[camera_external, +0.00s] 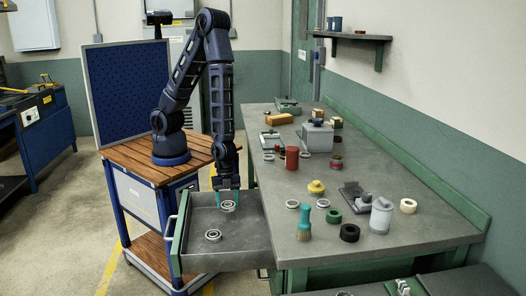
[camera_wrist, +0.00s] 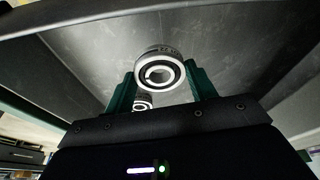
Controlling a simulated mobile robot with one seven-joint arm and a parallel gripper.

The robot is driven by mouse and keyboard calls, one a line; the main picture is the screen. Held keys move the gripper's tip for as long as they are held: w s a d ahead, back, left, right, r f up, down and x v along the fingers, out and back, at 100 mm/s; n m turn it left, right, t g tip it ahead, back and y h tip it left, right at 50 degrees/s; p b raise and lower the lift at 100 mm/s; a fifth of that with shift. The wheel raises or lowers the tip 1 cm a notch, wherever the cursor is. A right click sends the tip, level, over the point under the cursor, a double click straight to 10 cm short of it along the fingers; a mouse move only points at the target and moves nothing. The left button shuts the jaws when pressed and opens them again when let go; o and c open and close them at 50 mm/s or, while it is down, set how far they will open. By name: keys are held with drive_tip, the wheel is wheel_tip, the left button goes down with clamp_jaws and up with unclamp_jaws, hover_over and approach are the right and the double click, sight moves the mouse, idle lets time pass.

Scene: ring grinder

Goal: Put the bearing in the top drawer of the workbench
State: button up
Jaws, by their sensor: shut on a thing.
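My gripper (camera_external: 228,196) points down over the open drawer (camera_external: 250,228) of the workbench (camera_external: 345,215). Its teal fingers are shut on a metal bearing (camera_external: 228,206), a ring with a dark band, held above the drawer floor. In the wrist view the held bearing (camera_wrist: 159,71) sits between the fingertips. A second, similar bearing (camera_external: 213,236) lies flat in the drawer near its front; a smaller-looking bearing also shows in the wrist view (camera_wrist: 142,103). The exact height of the held bearing above the drawer floor is hard to tell.
The bench top holds a red can (camera_external: 291,158), a teal brush (camera_external: 304,225), a grey bottle (camera_external: 381,215), a grey machine (camera_external: 318,136) and several rings. The drawer's walls surround the gripper's fingers. The drawer floor between the bearings and its right side is clear.

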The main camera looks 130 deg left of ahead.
drive_tip(key=shift+f, duration=1.8)
drive_tip(key=o, duration=1.1)
drive_tip(key=shift+f, duration=0.15)
drive_tip(key=shift+o, duration=0.2)
drive_tip(key=shift+v, duration=6.3)
wheel_tip(320, 180, up, 19)
drive_tip(key=n+t+y, duration=0.1)
drive_tip(key=n+y, duration=0.1)
drive_tip(key=n, duration=0.1)
hover_over(229, 217)
drive_tip(key=s+a, duration=0.6)
drive_tip(key=s, duration=0.4)
drive_tip(key=s+a+r+n, duration=0.1)
drive_tip(key=s+r+n, duration=0.1)
drive_tip(key=s+r, duration=0.5)
drive_tip(key=s+a+r+n+t, duration=0.1)
drive_tip(key=s+a+r+n, duration=0.1)
drive_tip(key=s+r, duration=0.4)
drive_tip(key=shift+s+a+r+n, duration=0.2)
drive_tip(key=shift+s+r+n, duration=0.15)
drive_tip(key=shift+s, duration=0.65)
